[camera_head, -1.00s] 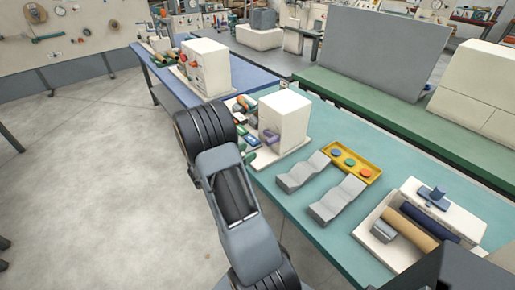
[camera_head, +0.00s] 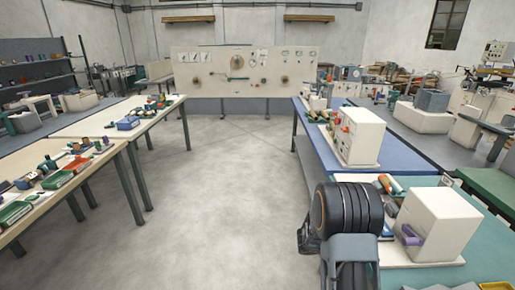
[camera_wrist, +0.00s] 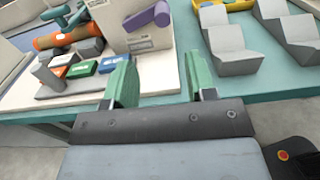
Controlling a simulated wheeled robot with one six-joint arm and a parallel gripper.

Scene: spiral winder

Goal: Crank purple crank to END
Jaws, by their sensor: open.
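A purple handle (camera_head: 410,235), which looks like the purple crank, sits on the front of a white box (camera_head: 440,222) at the lower right of the head view. In the wrist view the purple handle (camera_wrist: 150,17) shows at the top, on the front of the white box. I cannot make out an END mark. My gripper (camera_wrist: 158,82) shows in the wrist view with its two green fingers apart and nothing between them. The handle is beyond the fingertips and not touching them. In the head view my arm shows, but my gripper is hidden.
Beside the white box lie an orange-and-green roller (camera_wrist: 68,35) and small blue and green blocks. Grey wavy blocks (camera_wrist: 228,45) stand on the teal table at right. A blue table (camera_head: 335,150) holds another white box. The floor aisle (camera_head: 220,190) is clear.

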